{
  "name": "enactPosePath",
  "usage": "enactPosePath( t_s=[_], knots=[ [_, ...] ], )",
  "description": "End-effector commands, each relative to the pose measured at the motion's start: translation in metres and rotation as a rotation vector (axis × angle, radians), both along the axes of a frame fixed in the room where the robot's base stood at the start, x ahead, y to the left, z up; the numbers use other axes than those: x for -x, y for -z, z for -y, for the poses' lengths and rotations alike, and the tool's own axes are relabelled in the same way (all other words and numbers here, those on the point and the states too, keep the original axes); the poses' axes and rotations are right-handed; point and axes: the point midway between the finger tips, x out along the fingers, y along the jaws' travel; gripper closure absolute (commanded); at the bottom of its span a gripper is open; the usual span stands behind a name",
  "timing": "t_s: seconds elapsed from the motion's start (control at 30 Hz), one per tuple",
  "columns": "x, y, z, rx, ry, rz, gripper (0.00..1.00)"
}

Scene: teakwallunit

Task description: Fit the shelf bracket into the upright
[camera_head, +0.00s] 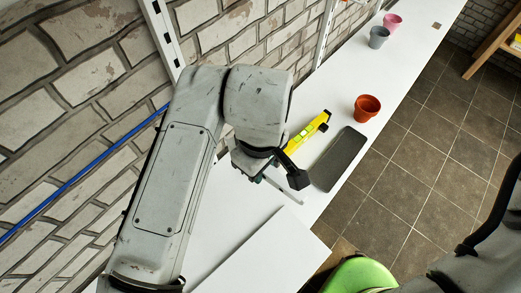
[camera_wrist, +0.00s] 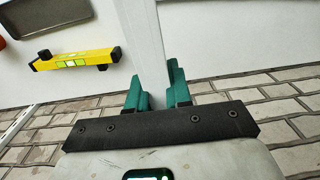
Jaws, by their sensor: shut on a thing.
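My gripper (camera_wrist: 157,92) has green fingers shut on a white bar, the shelf bracket (camera_wrist: 143,40), which extends away from the fingers in the wrist view. In the head view my gripper (camera_head: 262,176) is over the white worktop, mostly hidden by my arm. A thin pale bar, seemingly the bracket (camera_head: 286,191), sticks out beside it. One white slotted upright (camera_head: 163,35) stands on the brick wall at the upper left. Another upright (camera_head: 324,36) is farther right along the wall. The bracket is apart from both uprights. Its gripped end is partly hidden by the fingers.
A yellow spirit level (camera_head: 307,132) and a dark tray (camera_head: 340,158) lie on the worktop (camera_head: 312,200). Orange (camera_head: 366,108), grey (camera_head: 378,38) and pink (camera_head: 392,21) pots stand farther along. A white board (camera_head: 265,255) lies in front. A blue rod (camera_head: 85,168) crosses the wall.

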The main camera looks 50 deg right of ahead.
Motion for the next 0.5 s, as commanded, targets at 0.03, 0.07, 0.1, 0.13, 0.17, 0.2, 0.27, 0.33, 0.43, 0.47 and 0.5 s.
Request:
enactPosePath(
  t_s=[0.03,0.07,0.1,0.13,0.17,0.2,0.27,0.33,0.43,0.47,0.5],
  knots=[
    [-0.008,-0.016,0.001,0.001,0.001,0.001,1.0],
    [-0.012,-0.022,0.001,0.003,0.001,0.001,1.0],
    [-0.016,-0.028,0.001,0.004,0.002,0.001,1.0],
    [-0.018,-0.032,0.001,0.005,0.003,-0.001,1.0],
    [-0.021,-0.036,0.001,0.007,0.003,-0.001,1.0],
    [-0.023,-0.039,0.002,0.008,0.003,-0.001,1.0],
    [-0.025,-0.042,0.002,0.01,0.004,-0.002,1.0],
    [-0.025,-0.043,0.002,0.011,0.004,-0.002,1.0],
    [-0.025,-0.042,0.002,0.011,0.004,-0.003,1.0],
    [-0.025,-0.042,0.002,0.011,0.003,-0.003,1.0],
    [-0.025,-0.042,0.002,0.01,0.003,-0.002,1.0]
  ],
)
